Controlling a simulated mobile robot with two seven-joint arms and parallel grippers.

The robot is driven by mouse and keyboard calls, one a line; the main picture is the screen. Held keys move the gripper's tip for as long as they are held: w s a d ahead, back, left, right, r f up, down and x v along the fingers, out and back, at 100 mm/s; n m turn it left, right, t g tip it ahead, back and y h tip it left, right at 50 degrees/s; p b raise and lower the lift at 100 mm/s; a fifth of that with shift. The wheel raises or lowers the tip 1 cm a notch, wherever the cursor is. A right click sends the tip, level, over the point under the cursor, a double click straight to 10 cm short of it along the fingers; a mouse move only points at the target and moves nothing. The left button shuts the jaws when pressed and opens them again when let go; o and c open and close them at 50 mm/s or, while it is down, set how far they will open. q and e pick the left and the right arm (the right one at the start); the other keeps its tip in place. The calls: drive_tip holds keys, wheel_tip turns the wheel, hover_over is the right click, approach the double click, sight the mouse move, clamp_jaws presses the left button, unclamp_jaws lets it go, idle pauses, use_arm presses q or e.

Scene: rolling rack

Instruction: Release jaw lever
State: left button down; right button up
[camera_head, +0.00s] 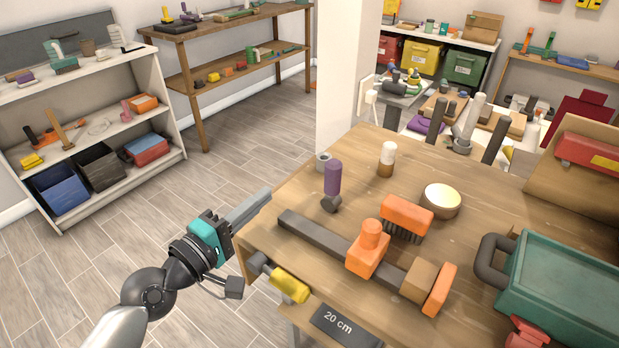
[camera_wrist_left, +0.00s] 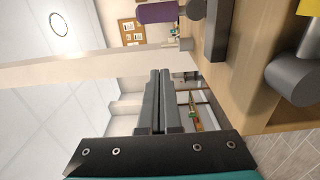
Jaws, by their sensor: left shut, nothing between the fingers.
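A clamp-like tool lies on the wooden workbench. It has a long dark bar (camera_head: 312,234), an orange sliding jaw with a rounded knob (camera_head: 369,250), and an orange end piece (camera_head: 440,289) beside a tan block (camera_head: 417,281). I cannot tell for sure which part is the jaw lever. My left gripper (camera_head: 264,194) is shut and empty, just off the bench's left edge, apart from the tool. In the left wrist view, its fingers (camera_wrist_left: 159,74) lie together, and the dark bar (camera_wrist_left: 217,30) shows beyond them to the right. My right gripper is not in view.
A yellow-handled tool (camera_head: 289,284) lies at the bench's near left edge. A purple-handled tool (camera_head: 332,178), an orange brush (camera_head: 407,214) and a round tin (camera_head: 441,199) stand behind the bar. A green toolbox (camera_head: 560,285) is at right. Floor left of the bench is clear.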

sight(332, 186)
use_arm(q)
drive_tip(key=x, duration=0.8)
drive_tip(key=d, duration=0.1)
drive_tip(key=d+p, duration=0.1)
drive_tip(key=d, duration=0.1)
drive_tip(key=shift+s, duration=0.35)
drive_tip(key=shift+s+d, duration=0.2)
drive_tip(key=shift+d, duration=0.3)
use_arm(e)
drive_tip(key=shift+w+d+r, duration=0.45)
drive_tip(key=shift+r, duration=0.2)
